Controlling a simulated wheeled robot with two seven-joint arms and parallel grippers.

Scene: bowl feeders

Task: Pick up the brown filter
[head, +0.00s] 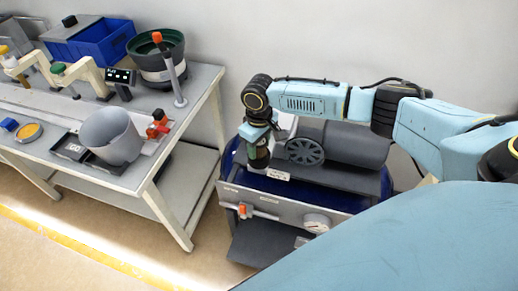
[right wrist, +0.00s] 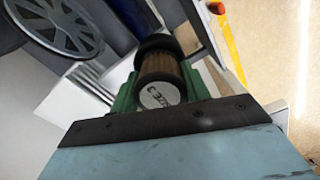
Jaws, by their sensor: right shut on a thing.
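The brown filter (right wrist: 163,70) shows in the right wrist view as a ribbed brown cylinder with a dark rim and a pale round label on its near end. My right gripper (right wrist: 160,82) is shut on it, with one green finger on each side. In the head view my right gripper (head: 258,157) points down at the left part of the compressor (head: 340,140), in front of its wheel. The filter is hard to make out there. I cannot tell whether it still touches the compressor. My left gripper is not in view.
The compressor's spoked wheel (head: 305,151) is close beside my right gripper. Its front panel has an orange-handled valve (head: 243,210) and a gauge (head: 317,223). At left, a table (head: 160,165) carries a grey bucket (head: 111,136), a green bowl feeder (head: 155,60) and a blue bin (head: 103,40).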

